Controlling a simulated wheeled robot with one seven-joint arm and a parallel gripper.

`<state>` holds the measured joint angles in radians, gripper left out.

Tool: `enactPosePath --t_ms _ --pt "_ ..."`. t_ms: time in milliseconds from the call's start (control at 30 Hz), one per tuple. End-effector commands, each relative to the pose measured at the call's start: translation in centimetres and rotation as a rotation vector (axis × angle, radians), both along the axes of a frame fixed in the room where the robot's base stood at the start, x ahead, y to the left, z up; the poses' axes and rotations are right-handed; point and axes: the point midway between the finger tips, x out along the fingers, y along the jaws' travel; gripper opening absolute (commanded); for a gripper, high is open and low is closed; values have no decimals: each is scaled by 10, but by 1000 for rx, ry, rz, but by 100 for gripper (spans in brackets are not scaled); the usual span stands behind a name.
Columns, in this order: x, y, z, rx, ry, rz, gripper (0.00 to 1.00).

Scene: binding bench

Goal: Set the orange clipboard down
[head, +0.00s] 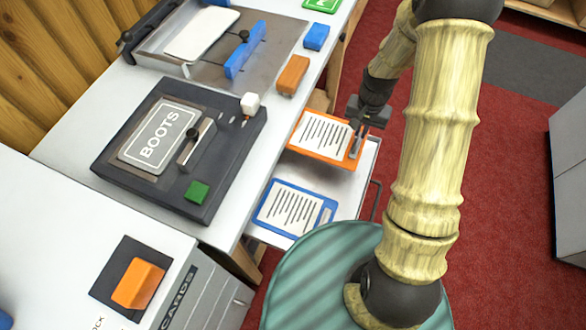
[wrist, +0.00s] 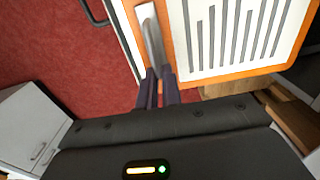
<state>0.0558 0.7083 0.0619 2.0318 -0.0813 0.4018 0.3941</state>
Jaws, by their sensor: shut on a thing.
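The orange clipboard (head: 322,136) carries a white sheet with dark lines and a metal clip at its right end. My gripper (head: 357,129) is shut on that clip end. In the wrist view, the gripper's fingers (wrist: 157,78) meet at the metal clip, and the orange clipboard (wrist: 240,38) extends to the upper right. The clipboard is over the far part of the open white drawer (head: 352,183). I cannot tell whether it touches the drawer.
A blue clipboard (head: 296,208) lies in the near part of the drawer. The bench holds a dark press (head: 225,155) marked BOOTS, an orange block (head: 293,75) and a blue block (head: 316,37). A narrow pale strip of drawer shows between the clipboards.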

Motion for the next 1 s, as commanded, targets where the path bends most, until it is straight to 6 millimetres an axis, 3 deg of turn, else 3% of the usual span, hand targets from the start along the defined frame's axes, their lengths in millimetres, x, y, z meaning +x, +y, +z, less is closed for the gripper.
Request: enactPosePath --t_ms 500,833,1000 --pt "0 2 -2 0 1 2 0" --pt "-1 0 -54 0 3 -2 0" --pt "0 0 -63 0 0 -2 0"
